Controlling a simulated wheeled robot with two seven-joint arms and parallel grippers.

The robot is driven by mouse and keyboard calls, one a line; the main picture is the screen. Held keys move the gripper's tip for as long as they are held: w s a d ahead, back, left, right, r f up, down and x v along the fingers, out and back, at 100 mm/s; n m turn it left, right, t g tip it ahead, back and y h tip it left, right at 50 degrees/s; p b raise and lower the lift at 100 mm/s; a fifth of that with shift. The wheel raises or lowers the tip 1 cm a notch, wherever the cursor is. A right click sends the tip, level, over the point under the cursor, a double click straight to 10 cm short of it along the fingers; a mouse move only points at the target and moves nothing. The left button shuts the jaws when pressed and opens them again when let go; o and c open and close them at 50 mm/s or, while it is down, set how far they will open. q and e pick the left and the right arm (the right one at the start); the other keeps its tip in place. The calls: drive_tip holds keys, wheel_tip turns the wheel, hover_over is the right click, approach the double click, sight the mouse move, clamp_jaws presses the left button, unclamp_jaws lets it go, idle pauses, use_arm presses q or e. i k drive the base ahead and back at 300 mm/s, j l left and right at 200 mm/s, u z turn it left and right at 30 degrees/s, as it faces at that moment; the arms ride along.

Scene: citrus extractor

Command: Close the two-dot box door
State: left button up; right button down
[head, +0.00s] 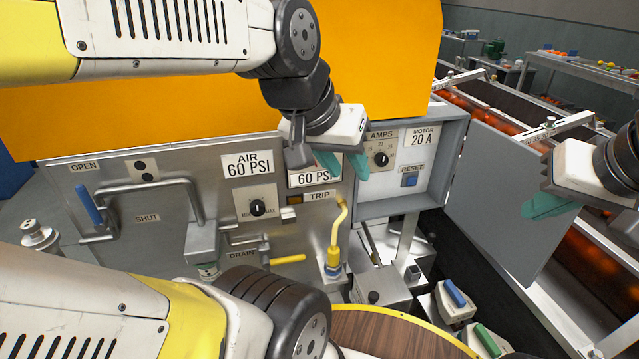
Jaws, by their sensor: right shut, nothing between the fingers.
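The grey box (452,131) on the machine front stands open, showing its AMPS dial (381,159), MOTOR 20 A label and blue RESET button. Its flat grey door (495,225) is swung out to the right. No dots show on the visible face of the door; a two-dot plate (145,169) is on the panel at far left. My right gripper (541,206) is shut and empty, overlapping the door's outer edge; I cannot tell whether it touches. My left gripper (343,162) looks open and empty, in front of the 60 PSI labels, left of the box.
A blue-handled lever (90,207), yellow bent pipe (338,238) and yellow drain handle (288,259) stick out from the panel. A conveyor with oranges (577,319) runs behind the door. A round wooden top (395,333) is below. Blue and green switches (455,293) sit low right.

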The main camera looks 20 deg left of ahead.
sight(497, 173)
drive_tip(key=k+l+u, duration=0.1)
drive_tip(key=l+u, duration=0.15)
drive_tip(key=k+l+u, duration=0.2)
drive_tip(key=l, duration=0.2)
drive_tip(key=l+u, duration=0.25)
drive_tip(key=k+l, duration=0.05)
